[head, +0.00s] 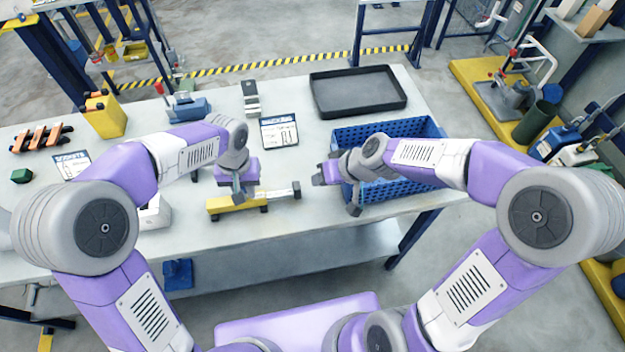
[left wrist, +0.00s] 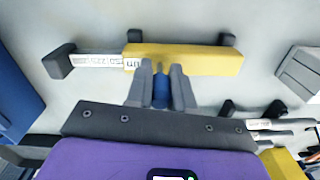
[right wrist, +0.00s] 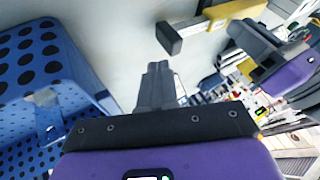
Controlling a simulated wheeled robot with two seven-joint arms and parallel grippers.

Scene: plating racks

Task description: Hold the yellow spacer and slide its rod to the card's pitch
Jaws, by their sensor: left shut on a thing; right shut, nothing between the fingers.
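The yellow spacer (head: 222,204) lies on the table in front of me. Its pale rod (head: 273,195) sticks out to the right and ends in a dark block (head: 296,190). In the left wrist view the rod (left wrist: 98,62) carries printed numbers, too small to read surely. My left gripper (head: 238,194) is shut on the spacer at its middle, with a blue piece (left wrist: 160,90) between the fingers. My right gripper (head: 320,180) is shut and empty, a little right of the rod's end block (right wrist: 168,38) and apart from it. A card (head: 279,131) with a drawing lies behind.
A blue perforated basket (head: 425,130) stands right, close by my right gripper. A black tray (head: 357,112) lies at the back. Left are a second card (head: 72,164), a yellow container (head: 104,116) and orange-and-black pieces (head: 40,138).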

